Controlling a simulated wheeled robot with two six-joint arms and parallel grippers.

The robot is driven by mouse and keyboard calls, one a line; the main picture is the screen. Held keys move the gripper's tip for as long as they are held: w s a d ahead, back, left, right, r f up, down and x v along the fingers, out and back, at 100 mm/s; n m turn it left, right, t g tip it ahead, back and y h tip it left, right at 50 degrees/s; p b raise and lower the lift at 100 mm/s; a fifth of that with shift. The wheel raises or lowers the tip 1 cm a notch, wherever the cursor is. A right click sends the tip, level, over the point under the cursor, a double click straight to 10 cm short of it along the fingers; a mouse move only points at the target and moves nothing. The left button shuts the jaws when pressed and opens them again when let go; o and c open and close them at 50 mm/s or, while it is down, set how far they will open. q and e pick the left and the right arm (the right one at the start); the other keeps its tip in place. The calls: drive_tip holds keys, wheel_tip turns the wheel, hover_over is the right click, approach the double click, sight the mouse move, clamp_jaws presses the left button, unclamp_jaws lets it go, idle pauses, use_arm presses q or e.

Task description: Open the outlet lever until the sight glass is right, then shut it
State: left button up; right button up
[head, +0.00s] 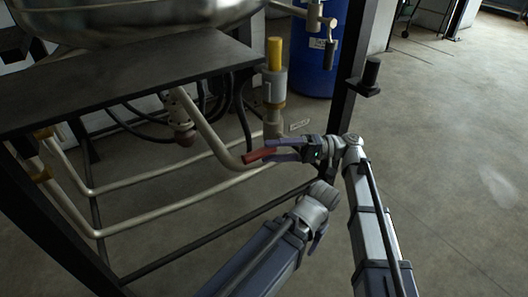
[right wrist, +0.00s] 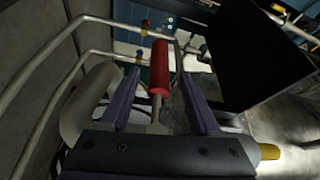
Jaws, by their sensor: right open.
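The outlet lever has a red handle (head: 259,155) below the sight glass. My right gripper (head: 271,149) is open at the handle, pointing left. In the right wrist view the red handle (right wrist: 159,68) lies between its two spread fingers (right wrist: 160,100), with a gap on each side. What appears to be the sight glass (head: 273,82), a pale upright cylinder with yellow ends, stands on the pipe just above the lever. I cannot make out a level in it. My left gripper (head: 318,238) is low in front; its fingers are mostly hidden.
A dark shelf (head: 130,80) carries a metal vessel (head: 130,15) at the upper left. Pale pipes (head: 150,180) run below it. A black post (head: 350,80) stands just behind my right gripper. A blue drum (head: 314,75) is behind. The floor at right is clear.

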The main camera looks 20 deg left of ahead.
drive_tip(key=shift+v, duration=2.35)
drive_tip(key=s+d+f+m+t+h, duration=0.2)
drive_tip(key=d+f+m+t+h, duration=0.15)
drive_tip(key=d+f, duration=0.45)
drive_tip(key=s+d+f+m+t+h, duration=0.1)
drive_tip(key=d+f+m+t+h, duration=0.3)
drive_tip(key=f, duration=0.6)
drive_tip(key=s+d+f+t+h, duration=0.2)
drive_tip(key=d+f+h, duration=0.15)
drive_tip(key=d, duration=0.65)
drive_tip(key=s+d+f+t+h, duration=0.15)
drive_tip(key=d+h, duration=0.35)
drive_tip(key=d, duration=0.5)
drive_tip(key=s+a+r+n+g+h+p, duration=0.1)
drive_tip(key=s+a+r+n+p, duration=0.15)
drive_tip(key=a+r+p, duration=0.5)
drive_tip(key=s+a+r+n+h+p, duration=0.1)
drive_tip(key=s+a+r+p, duration=0.25)
drive_tip(key=r+p, duration=0.75)
wheel_tip(320, 180, up, 35)
drive_tip(key=p, duration=3.5)
drive_tip(key=shift+w+a+r+m+y+p, duration=0.15)
drive_tip(key=shift+w+a+m+y+p, duration=0.05)
drive_tip(key=shift+w+m+y+p, duration=0.15)
